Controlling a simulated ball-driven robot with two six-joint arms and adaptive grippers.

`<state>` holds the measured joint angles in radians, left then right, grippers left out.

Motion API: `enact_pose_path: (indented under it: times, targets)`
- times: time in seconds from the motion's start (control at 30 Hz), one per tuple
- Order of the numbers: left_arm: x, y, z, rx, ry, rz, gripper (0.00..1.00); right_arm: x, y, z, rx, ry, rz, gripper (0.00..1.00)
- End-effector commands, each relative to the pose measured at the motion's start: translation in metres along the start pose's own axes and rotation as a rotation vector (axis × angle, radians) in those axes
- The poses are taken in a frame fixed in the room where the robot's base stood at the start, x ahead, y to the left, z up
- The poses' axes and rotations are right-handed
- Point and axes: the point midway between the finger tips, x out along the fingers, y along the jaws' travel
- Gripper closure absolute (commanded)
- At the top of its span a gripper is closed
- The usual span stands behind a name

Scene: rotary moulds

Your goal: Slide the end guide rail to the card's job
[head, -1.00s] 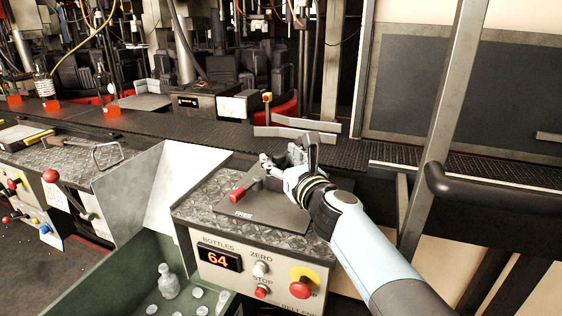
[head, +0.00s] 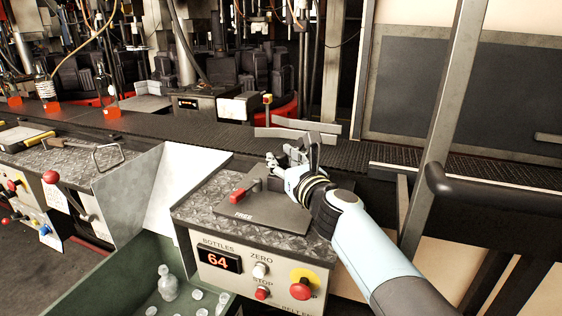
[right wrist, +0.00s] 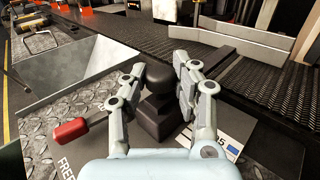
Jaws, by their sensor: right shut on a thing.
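My right gripper (head: 293,158) is at the black knob (right wrist: 157,82) on the dark plate (head: 263,213) of the bottle-counter console. In the right wrist view the fingers (right wrist: 158,88) stand on both sides of the knob, shut on it. A dark bar runs from behind the knob toward the pale metal guide rail (right wrist: 238,38), which stands over the conveyor; it also shows in the head view (head: 290,133). A red-handled lever (head: 238,194) lies beside the word FREE. A white card (head: 240,105) is on the machine behind; its text is unreadable. My left gripper is not in view.
The dark conveyor belt (head: 190,131) runs behind the console. Bottles with glowing orange bases (head: 108,100) stand on it at the left. The console front (head: 225,265) has a display reading 64 and buttons. A green bin (head: 125,280) with glassware is below left.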

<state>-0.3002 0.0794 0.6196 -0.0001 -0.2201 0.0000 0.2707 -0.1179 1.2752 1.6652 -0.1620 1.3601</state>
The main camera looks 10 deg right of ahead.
Motion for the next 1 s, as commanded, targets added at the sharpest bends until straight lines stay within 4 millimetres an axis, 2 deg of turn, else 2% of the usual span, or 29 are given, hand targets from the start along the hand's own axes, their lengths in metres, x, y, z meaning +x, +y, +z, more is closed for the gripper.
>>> enact_pose_path:
  times: [0.17,0.2,0.37,0.6,0.73,0.87,1.0]
  targets:
    - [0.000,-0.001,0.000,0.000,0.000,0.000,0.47,0.000,0.000,0.000,-0.001,0.000,0.000,1.00]
    - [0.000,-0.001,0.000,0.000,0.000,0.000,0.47,0.000,0.000,0.000,-0.001,0.000,0.000,0.67]
    - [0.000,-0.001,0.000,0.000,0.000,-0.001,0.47,0.000,0.000,0.000,-0.001,0.000,0.000,0.47]
    - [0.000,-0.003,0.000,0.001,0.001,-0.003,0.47,-0.001,0.000,0.000,-0.001,0.000,0.000,0.47]
    - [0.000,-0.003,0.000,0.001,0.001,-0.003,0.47,-0.008,0.000,0.000,-0.001,0.000,0.000,0.47]
    - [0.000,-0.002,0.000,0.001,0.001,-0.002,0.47,-0.028,0.000,-0.001,-0.002,0.000,-0.001,0.47]
    - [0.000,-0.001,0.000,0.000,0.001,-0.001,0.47,-0.061,0.000,-0.001,-0.002,0.001,-0.001,0.47]
